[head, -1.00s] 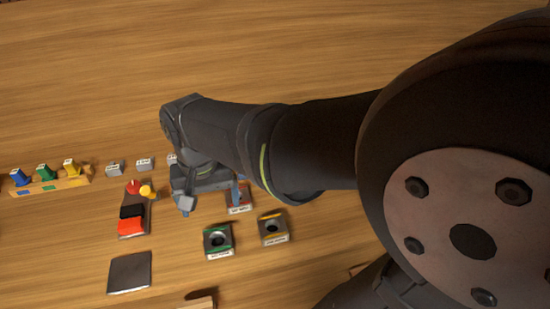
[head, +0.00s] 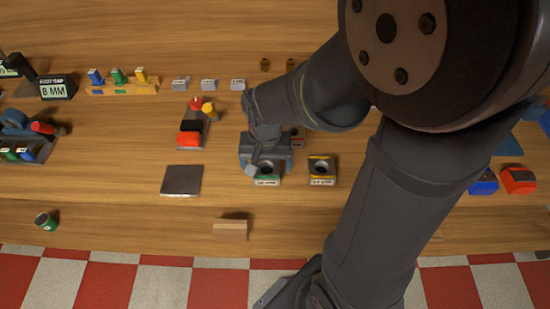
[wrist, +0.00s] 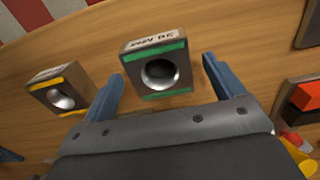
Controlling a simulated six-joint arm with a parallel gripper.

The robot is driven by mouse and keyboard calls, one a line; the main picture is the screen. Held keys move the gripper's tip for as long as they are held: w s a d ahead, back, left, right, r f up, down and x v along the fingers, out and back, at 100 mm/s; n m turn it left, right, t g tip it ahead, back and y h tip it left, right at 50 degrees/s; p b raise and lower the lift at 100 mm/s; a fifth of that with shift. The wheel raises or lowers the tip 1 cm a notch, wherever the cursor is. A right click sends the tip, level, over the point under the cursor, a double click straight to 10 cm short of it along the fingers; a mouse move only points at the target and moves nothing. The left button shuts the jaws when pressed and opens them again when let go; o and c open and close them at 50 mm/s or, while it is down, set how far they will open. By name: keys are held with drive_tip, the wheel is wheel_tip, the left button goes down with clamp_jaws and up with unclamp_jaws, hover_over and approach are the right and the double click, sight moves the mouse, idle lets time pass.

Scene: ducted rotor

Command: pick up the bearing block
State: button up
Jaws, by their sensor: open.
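A square bearing block with green stripes (head: 267,180) and a round bore stands on the wooden table. In the wrist view the same green-striped block (wrist: 158,72) lies ahead of and between my two blue fingers. A similar yellow-striped block (head: 321,172) stands to its right; it shows at the left in the wrist view (wrist: 56,92). My gripper (head: 266,158) is open and over the green-striped block's far side, with nothing held. Gaps show between the block and the fingers in the wrist view (wrist: 162,70). The block labels are too small to read surely.
A dark square plate (head: 182,180) lies left of the blocks, with a tray of red and black parts (head: 192,128) behind it. Small grey label blocks (head: 209,85) stand farther back. A wooden block (head: 231,229) lies near the checkered floor edge. The table between is clear.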

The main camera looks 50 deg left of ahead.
drive_tip(key=c, duration=1.2)
drive_tip(key=shift+r, duration=0.1)
